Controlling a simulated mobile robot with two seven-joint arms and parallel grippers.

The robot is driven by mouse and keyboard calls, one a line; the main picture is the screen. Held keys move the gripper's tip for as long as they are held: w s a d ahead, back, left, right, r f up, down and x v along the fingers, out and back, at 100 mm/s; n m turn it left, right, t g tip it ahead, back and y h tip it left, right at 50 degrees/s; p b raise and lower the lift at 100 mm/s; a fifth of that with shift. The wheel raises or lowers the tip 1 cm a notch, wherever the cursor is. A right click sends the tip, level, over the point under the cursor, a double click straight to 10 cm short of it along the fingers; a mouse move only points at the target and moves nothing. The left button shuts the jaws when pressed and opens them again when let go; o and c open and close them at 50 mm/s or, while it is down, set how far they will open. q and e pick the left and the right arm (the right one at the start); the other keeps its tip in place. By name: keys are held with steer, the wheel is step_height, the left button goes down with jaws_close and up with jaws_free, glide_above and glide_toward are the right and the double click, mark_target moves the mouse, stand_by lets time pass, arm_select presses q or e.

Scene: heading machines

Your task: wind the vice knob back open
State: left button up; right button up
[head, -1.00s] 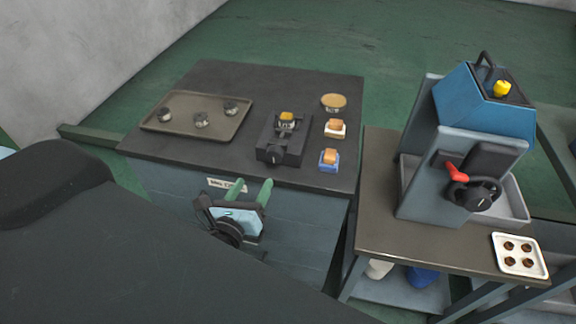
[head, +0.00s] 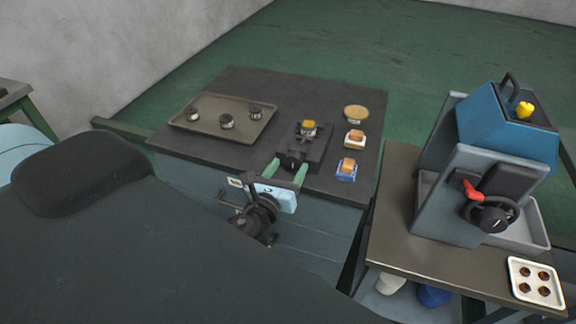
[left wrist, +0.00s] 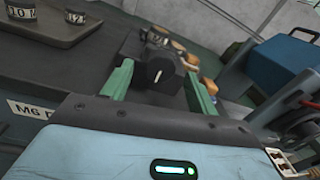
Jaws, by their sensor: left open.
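The dark vice (head: 318,143) stands near the front edge of the dark bench, with a yellow-topped part (head: 309,126) on it. Its black knob (head: 293,161) faces me; in the left wrist view the knob (left wrist: 160,74) shows a white line, nearly upright. My left gripper (head: 289,166) is open, its green fingers pointing at the vice. The knob appears between the fingertips, with a gap on each side in the left wrist view. I cannot tell how far the fingers reach along it. My right gripper is not in view.
A tray (head: 240,130) with several round parts lies left of the vice. A round tan-topped item (head: 355,112) and two small blocks (head: 354,138) (head: 346,170) stand to its right. A blue machine (head: 510,125) with a red lever stands on the right-hand table.

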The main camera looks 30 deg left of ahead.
arm_select(q)
steer(key=shift+w+a, duration=0.1)
steer(key=shift+w, duration=0.75)
steer(key=c, duration=1)
steer(key=shift+f+n, duration=0.1)
steer(key=shift+n, duration=0.2)
